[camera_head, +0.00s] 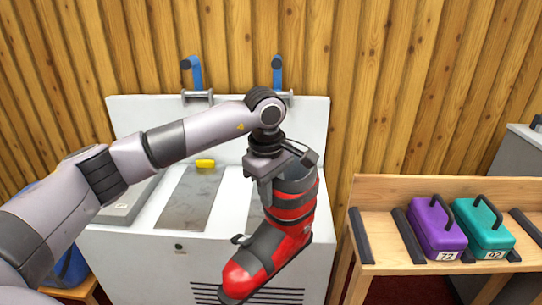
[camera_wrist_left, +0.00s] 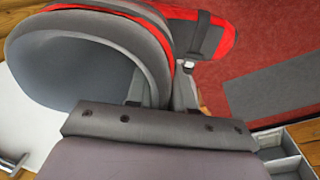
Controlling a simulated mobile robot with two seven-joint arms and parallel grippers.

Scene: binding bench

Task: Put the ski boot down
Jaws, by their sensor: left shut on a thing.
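A red and grey ski boot (camera_head: 290,232) hangs upright in front of the white bench in the head view, its toe pointing down to the lower left. My left gripper (camera_head: 274,190) is shut on the boot's upper cuff. In the left wrist view the boot's grey cuff and open top (camera_wrist_left: 75,70) fill the upper left, with its red shell behind, and my left gripper (camera_wrist_left: 160,95) grips the cuff wall. The boot's underside is not clearly visible. My right gripper is in neither view.
A wooden rack (camera_head: 385,190) at right holds a purple case (camera_head: 437,228) and a teal case (camera_head: 484,228) between dark strips.

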